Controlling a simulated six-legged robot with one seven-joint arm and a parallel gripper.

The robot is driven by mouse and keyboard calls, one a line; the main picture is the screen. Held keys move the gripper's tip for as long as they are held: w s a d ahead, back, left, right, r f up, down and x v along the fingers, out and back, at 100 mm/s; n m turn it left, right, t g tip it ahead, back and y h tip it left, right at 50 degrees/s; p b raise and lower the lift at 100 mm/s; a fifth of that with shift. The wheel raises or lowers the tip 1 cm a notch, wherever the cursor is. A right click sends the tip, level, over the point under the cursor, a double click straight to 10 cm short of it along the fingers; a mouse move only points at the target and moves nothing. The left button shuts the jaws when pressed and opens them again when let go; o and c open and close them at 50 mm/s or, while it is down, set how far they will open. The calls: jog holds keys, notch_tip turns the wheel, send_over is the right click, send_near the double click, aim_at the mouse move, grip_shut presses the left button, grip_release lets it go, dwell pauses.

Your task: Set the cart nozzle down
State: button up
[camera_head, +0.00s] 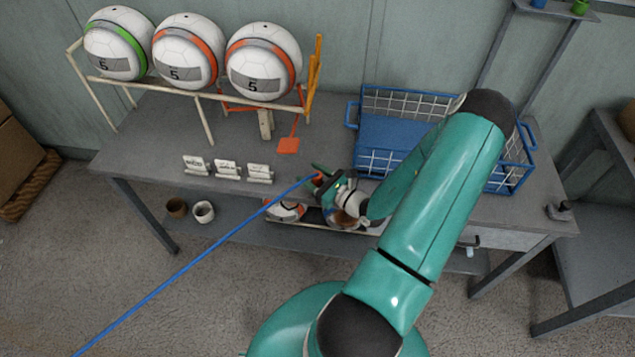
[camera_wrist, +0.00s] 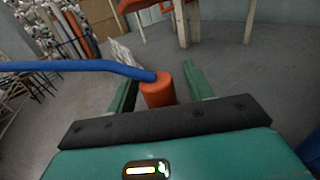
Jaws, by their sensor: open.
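The cart nozzle (camera_wrist: 158,93) is a short orange cylinder with a blue hose (camera_wrist: 75,66) running from its top to the left in the wrist view. It stands between the two green fingers of my gripper (camera_wrist: 160,70). The fingers are apart, with a gap visible on the right side of the nozzle. In the head view my gripper (camera_head: 321,173) is by the front edge of the grey table (camera_head: 330,127), and the blue hose (camera_head: 190,264) runs down to the lower left. There the nozzle is small and partly hidden; I cannot tell whether it touches the tabletop.
A rack (camera_head: 205,97) holds three white balls at the back left. White cards (camera_head: 227,170) stand near the front edge. A blue wire basket (camera_head: 385,132) is on the right, partly behind my arm. An orange paddle-shaped piece (camera_head: 288,145) lies near the rack. Two cups (camera_head: 203,211) stand below.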

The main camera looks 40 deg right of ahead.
jog(key=shift+c, duration=0.4)
jog(key=c, duration=1)
grip_shut()
jog(key=shift+r, duration=0.1)
